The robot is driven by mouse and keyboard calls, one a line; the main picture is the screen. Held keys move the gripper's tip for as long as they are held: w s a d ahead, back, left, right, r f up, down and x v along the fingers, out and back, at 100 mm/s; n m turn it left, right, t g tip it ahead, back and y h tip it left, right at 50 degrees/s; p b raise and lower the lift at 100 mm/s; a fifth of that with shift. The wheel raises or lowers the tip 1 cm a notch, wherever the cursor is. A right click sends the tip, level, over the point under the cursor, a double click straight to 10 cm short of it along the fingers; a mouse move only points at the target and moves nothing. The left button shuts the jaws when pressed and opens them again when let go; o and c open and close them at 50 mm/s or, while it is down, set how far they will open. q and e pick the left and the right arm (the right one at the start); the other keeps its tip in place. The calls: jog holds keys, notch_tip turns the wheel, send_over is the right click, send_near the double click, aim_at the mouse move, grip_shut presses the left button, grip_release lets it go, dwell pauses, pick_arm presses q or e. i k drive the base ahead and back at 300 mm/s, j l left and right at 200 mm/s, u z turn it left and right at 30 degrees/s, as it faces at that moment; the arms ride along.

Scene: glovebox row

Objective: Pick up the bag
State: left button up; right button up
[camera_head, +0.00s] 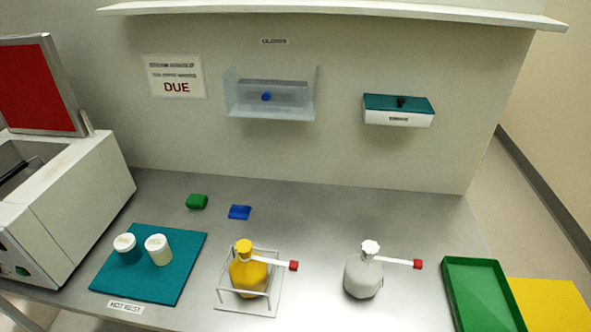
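Nothing in view is clearly a bag. A small flat blue item (239,212) lies on the grey bench (320,215) at its middle back, and a small green item (197,201) lies to its left. Either may be soft, but both are too small to tell. Neither of my grippers is in view.
A yellow bottle (249,272) stands in a wire rack (227,302), with a grey bottle (363,277) to its right. Two white-topped jars (158,249) stand on a teal mat (150,286). A white box-shaped machine (75,200) is at left, a green tray (484,297) at right.

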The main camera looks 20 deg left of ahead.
aim_at(246, 275)
jog(key=k+u, duration=0.15)
jog(key=u, duration=0.7)
